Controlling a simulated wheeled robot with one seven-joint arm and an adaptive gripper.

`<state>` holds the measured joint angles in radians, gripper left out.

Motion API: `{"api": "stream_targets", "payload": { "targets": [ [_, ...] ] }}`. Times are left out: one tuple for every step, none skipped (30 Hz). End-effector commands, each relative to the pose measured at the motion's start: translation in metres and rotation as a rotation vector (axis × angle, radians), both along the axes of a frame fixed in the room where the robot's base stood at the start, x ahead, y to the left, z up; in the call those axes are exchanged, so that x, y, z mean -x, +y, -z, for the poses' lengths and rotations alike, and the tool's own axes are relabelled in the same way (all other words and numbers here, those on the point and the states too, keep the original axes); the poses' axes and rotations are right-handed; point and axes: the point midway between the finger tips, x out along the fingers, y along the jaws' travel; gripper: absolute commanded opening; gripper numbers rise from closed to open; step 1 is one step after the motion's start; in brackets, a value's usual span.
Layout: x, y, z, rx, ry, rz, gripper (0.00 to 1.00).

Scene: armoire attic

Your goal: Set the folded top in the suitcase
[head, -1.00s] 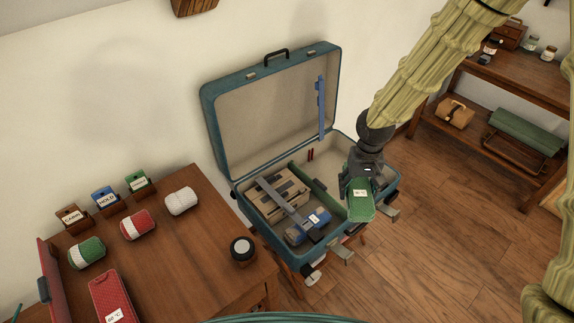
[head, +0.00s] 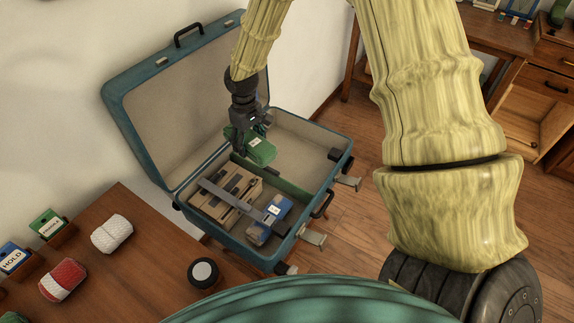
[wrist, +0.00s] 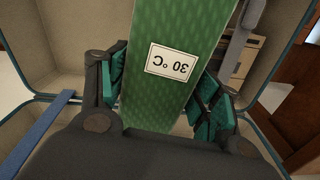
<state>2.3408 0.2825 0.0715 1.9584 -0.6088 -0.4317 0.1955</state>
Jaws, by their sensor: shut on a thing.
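My gripper (head: 248,140) is shut on a green folded top (head: 262,151). In the wrist view the green top (wrist: 180,50) fills the space between the two fingers and bears a white tag reading 30 °C. The open teal suitcase (head: 325,140) stands beside the table with its lid raised at the back. The gripper holds the top over the suitcase's interior, near the lid side. Whether the top touches the suitcase floor cannot be told. A green divider (head: 285,182) runs across the inside, partly hidden by the top.
The near-left compartment holds a beige striped bundle (head: 225,195) under a grey strap and a blue packet (head: 270,220). The far-right compartment shows bare floor. A wooden table (head: 130,260) at left bears red-and-white and white rolls and a round black-rimmed jar (head: 203,274). Latches jut from the suitcase's front.

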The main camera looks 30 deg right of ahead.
Motion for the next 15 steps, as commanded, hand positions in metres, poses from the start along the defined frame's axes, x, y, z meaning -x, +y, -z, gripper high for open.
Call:
{"api": "stream_targets", "payload": {
  "targets": [
    [-0.005, -0.018, 0.023, -0.001, -0.001, -0.017, 0.37],
    [-0.007, -0.028, 0.029, -0.001, 0.000, -0.033, 0.37],
    [-0.010, -0.041, 0.038, 0.001, 0.001, -0.052, 0.37],
    [-0.011, -0.050, 0.044, 0.001, 0.001, -0.066, 0.37],
    [-0.012, -0.059, 0.050, 0.000, 0.001, -0.079, 0.37],
    [-0.014, -0.071, 0.057, 0.002, 0.003, -0.096, 0.37],
    [-0.015, -0.079, 0.062, 0.002, 0.003, -0.108, 0.37],
    [-0.015, -0.086, 0.066, 0.002, 0.004, -0.120, 0.37],
    [-0.015, -0.094, 0.071, 0.003, 0.006, -0.134, 0.37],
    [-0.016, -0.101, 0.075, 0.003, 0.007, -0.144, 0.37],
    [-0.016, -0.106, 0.078, 0.004, 0.008, -0.151, 0.37],
    [-0.016, -0.112, 0.081, 0.004, 0.008, -0.160, 0.37],
    [-0.016, -0.115, 0.082, 0.004, 0.009, -0.166, 0.37],
    [-0.016, -0.118, 0.084, 0.004, 0.010, -0.171, 0.37],
    [-0.016, -0.121, 0.086, 0.004, 0.010, -0.176, 0.37]
  ]
}}
